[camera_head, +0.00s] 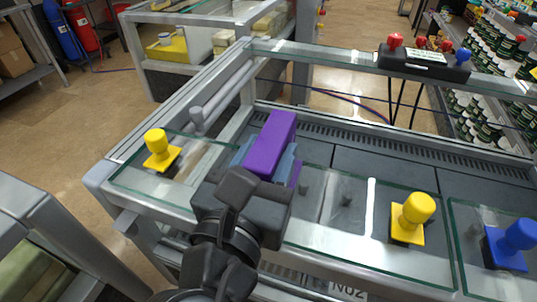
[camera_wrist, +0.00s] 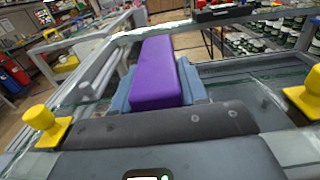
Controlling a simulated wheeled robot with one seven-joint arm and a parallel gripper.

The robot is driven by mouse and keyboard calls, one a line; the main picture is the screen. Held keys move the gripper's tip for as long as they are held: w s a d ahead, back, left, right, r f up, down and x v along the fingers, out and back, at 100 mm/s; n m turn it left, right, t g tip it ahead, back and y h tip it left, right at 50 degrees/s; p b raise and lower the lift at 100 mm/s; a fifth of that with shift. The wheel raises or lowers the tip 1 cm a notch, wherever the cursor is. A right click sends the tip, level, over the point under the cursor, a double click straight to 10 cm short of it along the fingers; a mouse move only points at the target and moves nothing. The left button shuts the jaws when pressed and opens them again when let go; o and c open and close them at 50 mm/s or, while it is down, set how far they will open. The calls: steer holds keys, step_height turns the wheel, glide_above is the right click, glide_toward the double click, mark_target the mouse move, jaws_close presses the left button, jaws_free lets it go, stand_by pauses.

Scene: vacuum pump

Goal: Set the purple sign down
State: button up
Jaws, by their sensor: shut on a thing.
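The purple sign (camera_head: 272,140) is a long purple block held between the two blue-grey fingers of my gripper (camera_head: 266,157). In the wrist view the purple sign (camera_wrist: 155,75) stretches away from my gripper (camera_wrist: 156,92), with a finger on each side. A small purple part also shows beside the right finger in the head view. The sign is over the glass-edged metal bench (camera_head: 330,245), left of its middle. My wrist hides its near end, and I cannot tell whether it touches the bench.
A yellow knob on a square base (camera_head: 157,144) stands on the left glass shelf. Another yellow knob (camera_head: 413,214) and a blue knob (camera_head: 513,240) stand to the right. A black control box (camera_head: 424,62) sits on the back rail. A grey bar (camera_head: 222,95) runs along the left side.

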steer(key=shift+f, duration=0.15)
steer(key=o, duration=1.1)
steer(key=shift+s, duration=0.15)
steer(key=b+v, duration=0.1)
steer(key=v, duration=1)
steer(key=shift+s+a, duration=0.15)
steer(key=shift+s, duration=0.2)
